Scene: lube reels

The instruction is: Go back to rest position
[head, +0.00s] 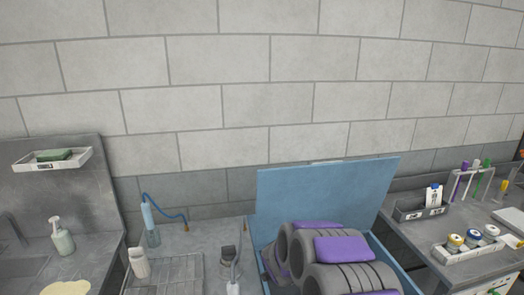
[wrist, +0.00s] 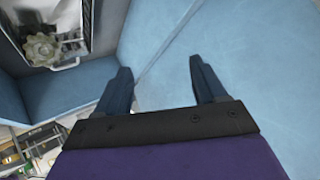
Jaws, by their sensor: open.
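My gripper (wrist: 160,68) is open in the wrist view, with its two dark fingers apart and nothing between them. Light blue panels (wrist: 245,55) lie beyond the fingers, with a seam running between the fingertips. Whether the fingers touch a panel cannot be told. In the head view, grey rounded links with purple covers, which look like my folded arm, stand in front of a blue box with a raised lid (head: 315,195). My fingers are hidden in that view.
A grey counter on the left holds a soap bottle (head: 62,237) and a white bottle (head: 139,262). A blue tube (head: 151,222) stands left of the box. On the right bench are a tray of jars (head: 470,246) and a tube rack (head: 472,184). A gear-like part (wrist: 42,48) shows in the wrist view.

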